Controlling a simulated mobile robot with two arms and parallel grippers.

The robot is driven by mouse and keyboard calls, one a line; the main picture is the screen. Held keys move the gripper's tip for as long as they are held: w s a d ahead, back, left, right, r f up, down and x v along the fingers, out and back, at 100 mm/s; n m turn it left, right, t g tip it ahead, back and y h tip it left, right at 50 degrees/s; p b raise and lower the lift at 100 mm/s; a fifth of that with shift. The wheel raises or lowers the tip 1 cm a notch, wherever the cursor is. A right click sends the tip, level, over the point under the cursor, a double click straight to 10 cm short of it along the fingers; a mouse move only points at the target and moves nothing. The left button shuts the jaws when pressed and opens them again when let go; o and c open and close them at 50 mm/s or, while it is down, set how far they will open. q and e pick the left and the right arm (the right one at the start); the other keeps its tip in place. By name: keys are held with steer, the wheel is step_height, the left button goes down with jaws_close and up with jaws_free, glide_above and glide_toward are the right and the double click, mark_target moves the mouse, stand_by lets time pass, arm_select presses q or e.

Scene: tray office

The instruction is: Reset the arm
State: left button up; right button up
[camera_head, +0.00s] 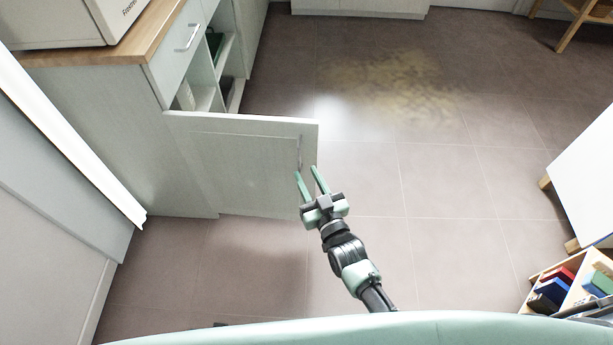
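The cabinet (110,110) stands at the left, its shelves showing behind the open door. A bookshelf with books (555,290) and a white-topped table (590,185) stand at the right. The tiled floor (430,190) between is clear.

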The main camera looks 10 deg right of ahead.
arm_select(q)
steer(key=shift+w, duration=0.15)
arm_select(e)
steer(key=shift+w+f, duration=0.15)
steer(key=shift+w, duration=0.1)
steer(key=shift+s, duration=0.1)
